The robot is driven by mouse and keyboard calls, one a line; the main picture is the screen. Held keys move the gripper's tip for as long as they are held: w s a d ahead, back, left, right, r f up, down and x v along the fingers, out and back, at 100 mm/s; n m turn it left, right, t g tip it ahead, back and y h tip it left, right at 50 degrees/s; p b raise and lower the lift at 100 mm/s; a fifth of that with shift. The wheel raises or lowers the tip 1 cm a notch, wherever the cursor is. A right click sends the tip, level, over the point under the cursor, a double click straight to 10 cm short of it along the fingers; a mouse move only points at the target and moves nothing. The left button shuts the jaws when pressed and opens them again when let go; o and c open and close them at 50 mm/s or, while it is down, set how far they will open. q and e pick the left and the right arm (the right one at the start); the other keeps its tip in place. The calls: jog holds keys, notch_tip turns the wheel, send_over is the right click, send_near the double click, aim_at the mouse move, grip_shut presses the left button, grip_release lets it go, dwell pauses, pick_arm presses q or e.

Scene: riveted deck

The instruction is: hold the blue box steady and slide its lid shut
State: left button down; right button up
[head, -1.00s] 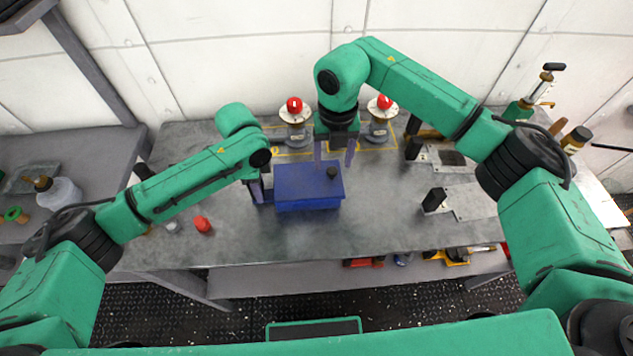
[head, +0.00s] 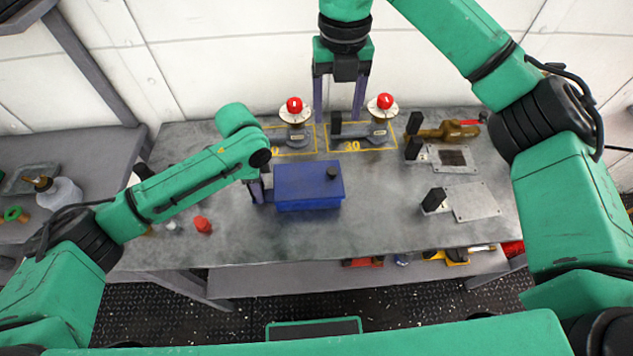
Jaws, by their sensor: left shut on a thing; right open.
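The blue box (head: 308,204) stands on the grey workbench. Its blue lid (head: 300,178) lies over the top, with a black knob (head: 332,173) near the right end. From this height the top looks fully covered, and I see no gap. My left gripper (head: 266,194) is at the box's left side, shut on the box; its fingertips are partly hidden. My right gripper (head: 338,116) is open and empty, raised behind the box and clear of the lid and knob.
Two red-topped fixtures (head: 296,120) (head: 382,118) stand behind the box in yellow-marked areas. Metal plates with black blocks (head: 472,201) lie to the right. A red cap (head: 203,225) lies left of the box. The bench in front of the box is clear.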

pick_arm(q)
jog(key=shift+c, duration=2.2)
grip_release()
